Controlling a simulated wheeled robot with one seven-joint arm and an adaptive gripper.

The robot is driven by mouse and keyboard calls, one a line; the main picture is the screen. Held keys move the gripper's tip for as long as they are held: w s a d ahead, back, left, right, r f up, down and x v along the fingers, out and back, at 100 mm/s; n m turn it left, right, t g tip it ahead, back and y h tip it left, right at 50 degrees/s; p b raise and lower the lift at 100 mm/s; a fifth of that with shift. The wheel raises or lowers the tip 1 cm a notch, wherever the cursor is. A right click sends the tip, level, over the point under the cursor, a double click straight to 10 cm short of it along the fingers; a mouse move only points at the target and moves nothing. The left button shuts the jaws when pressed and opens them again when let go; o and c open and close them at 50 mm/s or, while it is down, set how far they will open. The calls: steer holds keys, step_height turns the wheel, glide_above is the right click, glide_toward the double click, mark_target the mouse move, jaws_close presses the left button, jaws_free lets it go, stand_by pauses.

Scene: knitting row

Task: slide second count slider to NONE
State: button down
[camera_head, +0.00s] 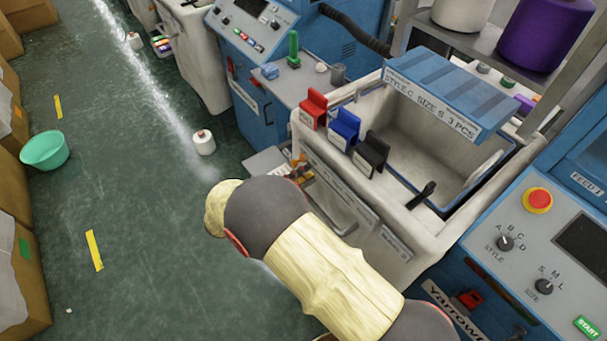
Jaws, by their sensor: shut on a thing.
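My gripper (299,171) is at the front left corner of the white bin, beside a small pale panel (268,160). My own arm covers much of it. Its fingers are small in the picture and appear closed on a small part there, taken to be the second count slider. That slider cannot be made out apart from the fingers, and neither its setting nor a NONE mark is readable.
The white bin (447,218) carries red (313,108), blue (344,127) and black (371,153) clips and a blue sign (436,92) reading "STYLE C SIZE S 3 PCS". A control panel (540,232) is at right. A yarn cone (204,142) and green basin (45,150) are on the floor.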

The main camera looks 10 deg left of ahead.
steer(key=shift+s+d, duration=0.4)
steer(key=b+v, duration=0.1)
steer(key=v, duration=0.7)
stand_by(0.3)
stand_by(0.5)
